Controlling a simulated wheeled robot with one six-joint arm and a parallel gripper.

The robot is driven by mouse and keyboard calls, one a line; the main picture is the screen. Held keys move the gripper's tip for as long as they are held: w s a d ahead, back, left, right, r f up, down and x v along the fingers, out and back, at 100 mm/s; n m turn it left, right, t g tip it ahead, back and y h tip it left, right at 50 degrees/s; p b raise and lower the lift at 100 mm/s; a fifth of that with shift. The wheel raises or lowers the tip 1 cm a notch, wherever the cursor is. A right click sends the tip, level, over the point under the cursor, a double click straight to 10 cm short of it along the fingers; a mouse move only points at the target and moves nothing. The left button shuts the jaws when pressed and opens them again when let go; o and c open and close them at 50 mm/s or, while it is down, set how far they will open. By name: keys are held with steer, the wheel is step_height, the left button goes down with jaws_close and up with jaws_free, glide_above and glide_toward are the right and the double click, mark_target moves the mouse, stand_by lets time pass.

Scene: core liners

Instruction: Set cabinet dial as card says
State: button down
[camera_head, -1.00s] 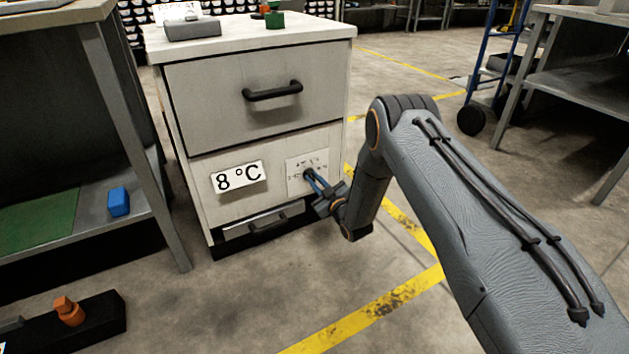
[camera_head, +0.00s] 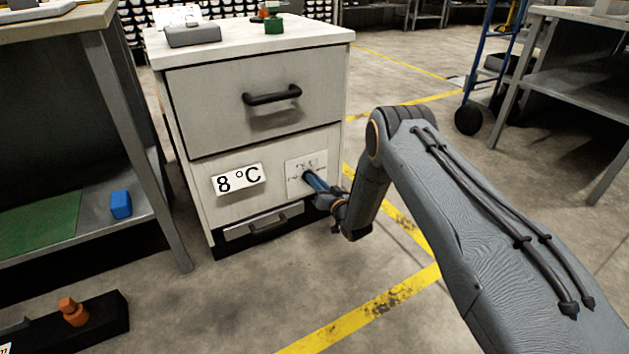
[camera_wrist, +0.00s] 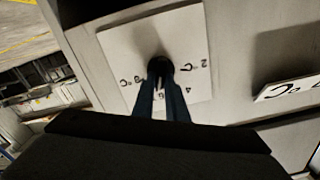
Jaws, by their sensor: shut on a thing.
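A white cabinet (camera_head: 200,205) carries a card reading "8 °C" (camera_head: 238,179) on its lower front. To the right of the card is a white dial plate (camera_head: 294,187) with small markings. In the wrist view the plate (camera_wrist: 118,50) shows numbers around a dark round dial (camera_wrist: 157,68). My gripper (camera_head: 309,178) reaches in from the right and is shut on the dial; in the wrist view its fingers (camera_wrist: 160,76) close around it. The fingers hide part of the dial, and I cannot tell which number it points to.
A drawer handle (camera_head: 272,94) sticks out above the plate, and a lower handle (camera_head: 267,225) sits below. A bench with a blue block (camera_head: 121,204) stands at left. A black base with an orange piece (camera_head: 73,312) lies front left.

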steer(key=shift+w+d+f+m, duration=0.1)
steer(key=shift+d+f+m, duration=0.1)
steer(key=shift+m, duration=2.3)
steer(key=shift+d+f+m, duration=0.1)
steer(key=shift+f+m, duration=0.05)
steer(key=shift+m, duration=2.35)
steer(key=c, duration=1.8)
jaws_free()
steer(key=shift+o, duration=0.2)
steer(key=p+v, duration=0.3)
steer(key=v, duration=0.4)
steer(key=shift+s+d, duration=0.2)
steer(key=shift+s, duration=0.15)
